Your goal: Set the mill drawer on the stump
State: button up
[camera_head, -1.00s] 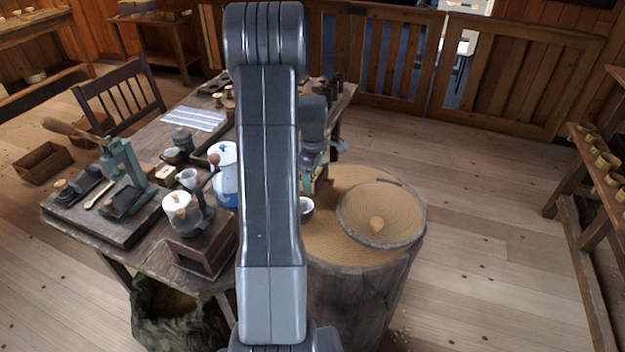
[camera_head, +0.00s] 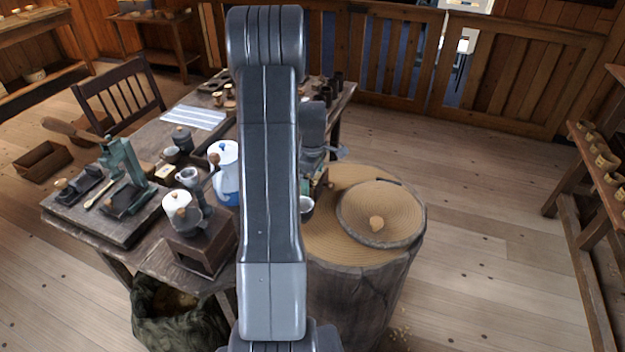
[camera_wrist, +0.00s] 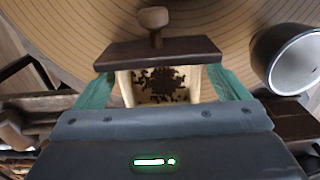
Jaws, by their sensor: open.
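The mill drawer (camera_wrist: 158,52) has a dark wood front, a round knob and pale sides, with dark grounds inside. In the wrist view it is level over the ringed top of the stump (camera_wrist: 75,22), apparently resting on it, though its underside is hidden. My gripper (camera_wrist: 163,88) is open, with one green finger on each side of the drawer. In the head view my arm hides most of the gripper, and the drawer (camera_head: 321,182) barely shows at the stump's left edge. The stump (camera_head: 345,255) stands right of the table. The mill (camera_head: 203,248) is on the table.
A cup (camera_wrist: 290,58) stands right of the drawer. A round lid-like disc with a knob (camera_head: 378,212) lies on the stump's right part. A blue-and-white pot (camera_head: 226,175) and several tools crowd the table (camera_head: 150,262).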

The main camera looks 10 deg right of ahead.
aim_at(313, 187)
notch_tip(313, 187, up, 12)
jog(key=b, duration=0.1)
jog(key=shift+f, duration=0.1)
dwell(0.4)
notch_tip(313, 187, down, 12)
jog(key=shift+f+p, duration=0.2)
jog(key=shift+p, duration=0.25)
jog(key=shift+r, duration=2.1)
